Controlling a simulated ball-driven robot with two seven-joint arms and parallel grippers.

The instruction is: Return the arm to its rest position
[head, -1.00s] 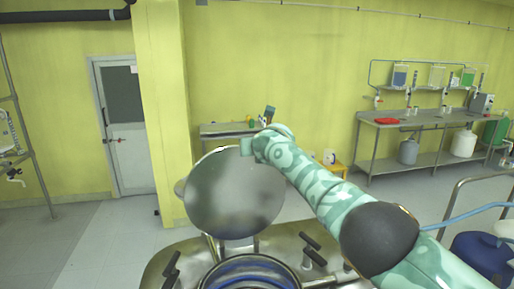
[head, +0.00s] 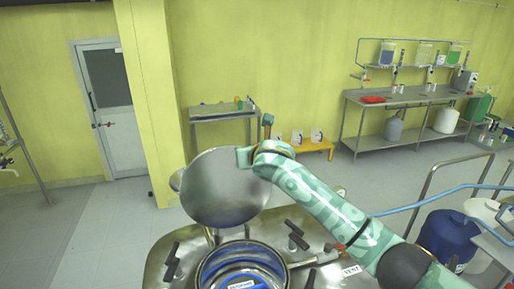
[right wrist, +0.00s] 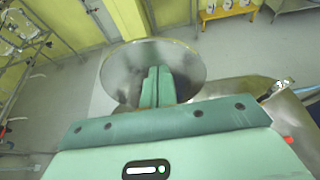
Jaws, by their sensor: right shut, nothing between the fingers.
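My right arm comes in from the right of the head view. Its gripper (head: 243,157) is at the upper right edge of a round metal lid (head: 215,192); I cannot tell whether they touch. In the right wrist view the two green fingers (right wrist: 158,84) are together and empty, with the lid (right wrist: 117,72) behind them. The lid stands raised and open on the metal reactor top (head: 170,250). The round opening (head: 205,270) in front of it shows a blue inside. My left gripper is not in view.
Clamp handles (head: 297,236) and a pipe (head: 318,260) stick up around the opening. A railing (head: 428,195), a blue hose (head: 400,209) and a blue drum (head: 447,238) are at right. Steel benches (head: 218,115) stand at the back wall. Open floor lies at left.

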